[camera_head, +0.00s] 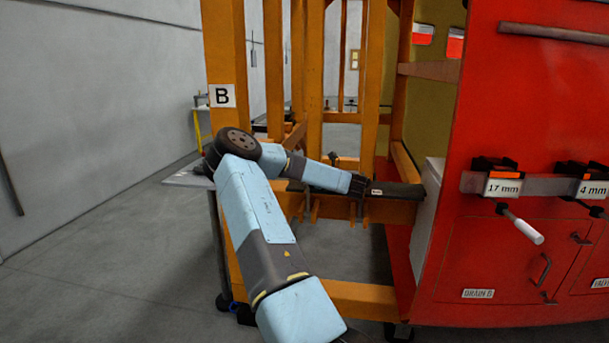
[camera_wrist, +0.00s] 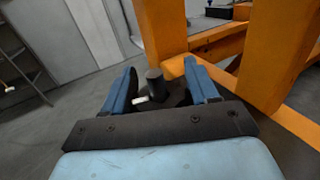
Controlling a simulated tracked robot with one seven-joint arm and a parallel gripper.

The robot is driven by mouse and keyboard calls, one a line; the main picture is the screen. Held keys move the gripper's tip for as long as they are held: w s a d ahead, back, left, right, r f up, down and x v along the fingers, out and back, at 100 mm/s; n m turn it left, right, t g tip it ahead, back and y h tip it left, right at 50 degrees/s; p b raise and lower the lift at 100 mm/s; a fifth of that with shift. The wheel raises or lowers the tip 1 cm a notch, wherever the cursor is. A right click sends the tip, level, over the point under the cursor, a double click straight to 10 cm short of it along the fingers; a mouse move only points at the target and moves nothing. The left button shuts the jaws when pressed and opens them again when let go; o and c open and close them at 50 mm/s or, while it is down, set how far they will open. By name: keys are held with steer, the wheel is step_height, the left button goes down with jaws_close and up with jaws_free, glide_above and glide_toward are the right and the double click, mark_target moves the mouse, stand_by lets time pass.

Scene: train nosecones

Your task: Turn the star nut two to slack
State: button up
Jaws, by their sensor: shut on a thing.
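In the wrist view, my gripper (camera_wrist: 160,72) has its blue fingers on either side of a dark nut (camera_wrist: 176,97). It is shut on this nut, which I take to be the star nut. A short dark upright stud (camera_wrist: 154,82) rises between the fingers, with a small whitish piece (camera_wrist: 141,100) beside it. My dark palm hides the near side of the nut. In the head view, my arm bends over towards the orange frame and my gripper end is small and dark, so the nut cannot be made out there. No number on the nut is readable.
The orange frame (camera_head: 233,60) with a "B" label (camera_head: 222,95) stands close around my arm. A red cabinet (camera_head: 520,230) with "17 mm" (camera_head: 503,187) and "4 mm" (camera_head: 592,189) holders and a white-handled lever (camera_head: 524,226) is at right. The left floor is clear.

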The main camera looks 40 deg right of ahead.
steer(key=shift+n+y, duration=0.3)
steer(key=shift+y, duration=0.2)
steer(key=o, duration=1)
steer(key=shift+v, duration=3.7)
